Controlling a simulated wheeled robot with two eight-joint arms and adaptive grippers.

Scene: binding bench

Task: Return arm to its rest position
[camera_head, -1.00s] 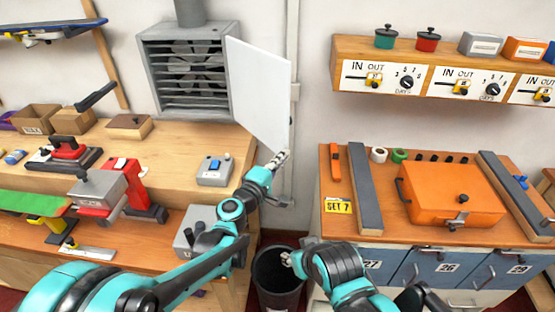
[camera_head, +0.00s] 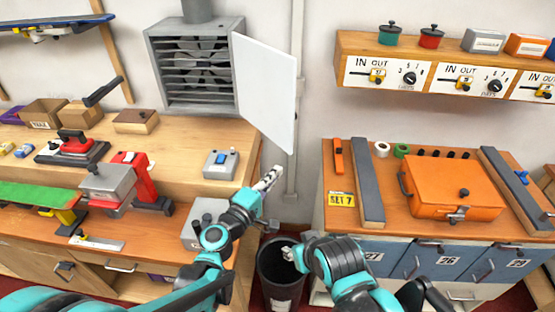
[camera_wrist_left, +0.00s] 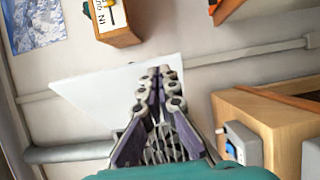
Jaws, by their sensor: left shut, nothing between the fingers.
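My left gripper (camera_head: 268,178) is shut and empty. It is in the air in front of the wall, just below the open white door panel (camera_head: 264,92) of the fan vent in the head view. In the left wrist view the fingers of my left gripper (camera_wrist_left: 160,78) lie close together, with the white panel (camera_wrist_left: 95,100) behind them. My left arm reaches in from the lower left, in front of the bench's right end. My right gripper (camera_head: 289,253) is low over the dark bin; its fingers are too small to read.
The wooden bench (camera_head: 185,165) on the left holds a grey switch box (camera_head: 221,164) and red presses. A black bin (camera_head: 280,292) stands between the bench and the drawer cabinet (camera_head: 385,238), which carries an orange case (camera_head: 455,186). A dial shelf (camera_head: 425,52) hangs above.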

